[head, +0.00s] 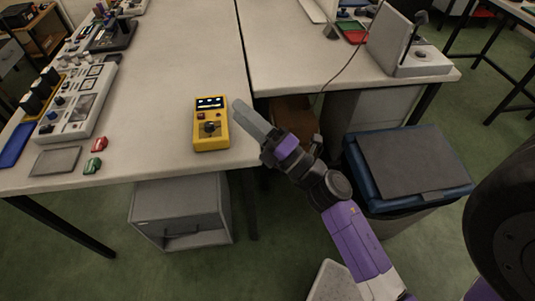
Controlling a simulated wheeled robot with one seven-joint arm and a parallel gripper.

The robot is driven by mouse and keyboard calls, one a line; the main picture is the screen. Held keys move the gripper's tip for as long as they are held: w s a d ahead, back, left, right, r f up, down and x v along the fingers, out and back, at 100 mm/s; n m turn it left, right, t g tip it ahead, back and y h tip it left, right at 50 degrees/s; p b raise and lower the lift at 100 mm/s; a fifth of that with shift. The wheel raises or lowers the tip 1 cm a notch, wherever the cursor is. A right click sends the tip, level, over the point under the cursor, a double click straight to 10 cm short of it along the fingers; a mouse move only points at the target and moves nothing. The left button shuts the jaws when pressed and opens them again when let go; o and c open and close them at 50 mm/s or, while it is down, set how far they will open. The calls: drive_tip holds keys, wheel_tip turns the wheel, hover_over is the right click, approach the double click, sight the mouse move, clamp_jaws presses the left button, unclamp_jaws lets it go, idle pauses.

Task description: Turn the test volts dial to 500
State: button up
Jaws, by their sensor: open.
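A yellow handheld tester (211,140) lies on the white bench near its front right corner. It has a dark display at its far end, a small red part below that, and a dark dial (210,127) near its middle. The dial's markings are too small to read, so I cannot tell its setting. My gripper (238,104) is just right of the tester, close to its far right side and apart from the dial. It is open; the gap between the fingers hardly shows from this angle. No other thing shows in it.
A red part (99,144) and a green part (92,166) lie left of the tester, beside a grey plate (56,161). A white instrument panel (80,103) stands at the left. The bench between is clear. A blue-rimmed bin (405,205) stands right of the bench.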

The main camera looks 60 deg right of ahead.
drive_tip(key=s+a+r+m+g+h+p, duration=0.1)
drive_tip(key=s+a+m+p, duration=0.4)
drive_tip(key=m, duration=1.2)
drive_tip(key=shift+s+a+r+g+h, duration=0.4)
drive_tip(key=shift+s+a+g, duration=0.7)
drive_tip(key=shift+s+a, duration=1.5)
drive_tip(key=shift+s+d, duration=0.4)
drive_tip(key=shift+d, duration=0.05)
